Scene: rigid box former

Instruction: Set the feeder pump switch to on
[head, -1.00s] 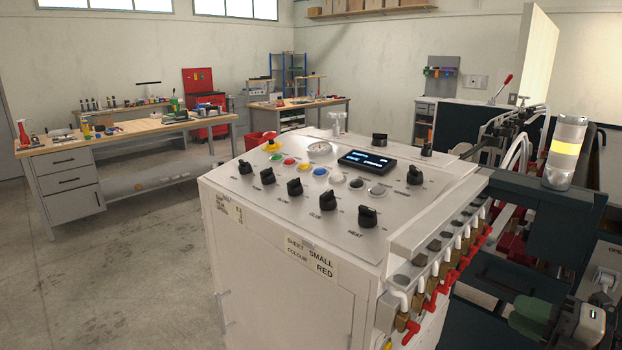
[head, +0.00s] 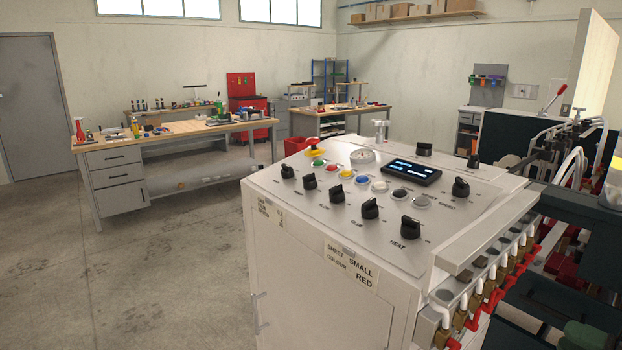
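The white control cabinet (head: 320,290) stands in front of me with a sloping panel on top. Along the panel's front edge runs a row of black rotary knobs: a far left one (head: 287,171), a second (head: 309,181), a third (head: 336,192), a fourth (head: 370,208) and one labelled HEAT (head: 410,228). Another black knob (head: 460,187) sits at the right. Most labels are too small to read, so I cannot tell which knob is the feeder pump switch or how it is set. I make out neither gripper in the head view.
The panel also carries a red and yellow stop button (head: 314,147), coloured buttons, a round gauge (head: 362,156) and a lit display (head: 410,172). Red-handled valves (head: 475,322) line the cabinet's right side. Workbenches (head: 170,135) stand behind. Floor at the left is clear.

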